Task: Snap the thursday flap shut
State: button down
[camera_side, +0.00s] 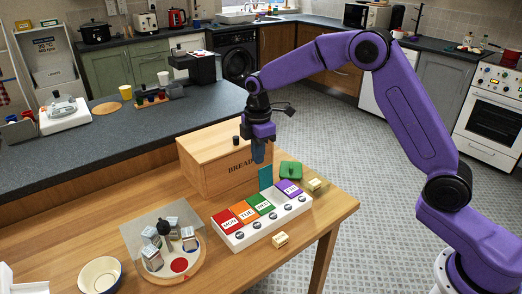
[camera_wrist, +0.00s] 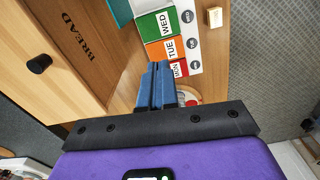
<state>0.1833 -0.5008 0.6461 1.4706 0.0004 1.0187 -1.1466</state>
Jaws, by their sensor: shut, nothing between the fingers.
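The white pill box (camera_side: 262,231) sits on the wooden table with a row of coloured lids. The teal thursday flap (camera_side: 265,178) stands open and upright at the back of its compartment, between the green WED lid (camera_side: 261,204) and the purple FRI lid (camera_side: 289,188). The other lids lie flat. In the wrist view, part of the teal flap (camera_wrist: 118,11) shows at the top edge. My gripper (camera_side: 258,160) is shut and empty, with its blue fingers pointing down just above and slightly left of the flap. The fingers also show in the wrist view (camera_wrist: 156,68).
The wooden bread box (camera_side: 208,165) stands close behind the pill box. A green item (camera_side: 290,170) and small cream blocks (camera_side: 280,240) lie near it. A round tray (camera_side: 183,275) with several small items is at left. A bowl (camera_side: 100,275) sits further left.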

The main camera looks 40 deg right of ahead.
jog(key=w+d+f, duration=0.3)
jog(key=f, duration=0.3)
jog(key=w+d+f+n, duration=0.1)
jog(key=w+d+f, duration=0.2)
jog(key=f, duration=0.3)
jog(key=shift+w+d, duration=0.4)
jog(key=shift+w, duration=0.4)
jog(key=shift+f, duration=0.1)
jog(key=shift+s, duration=0.1)
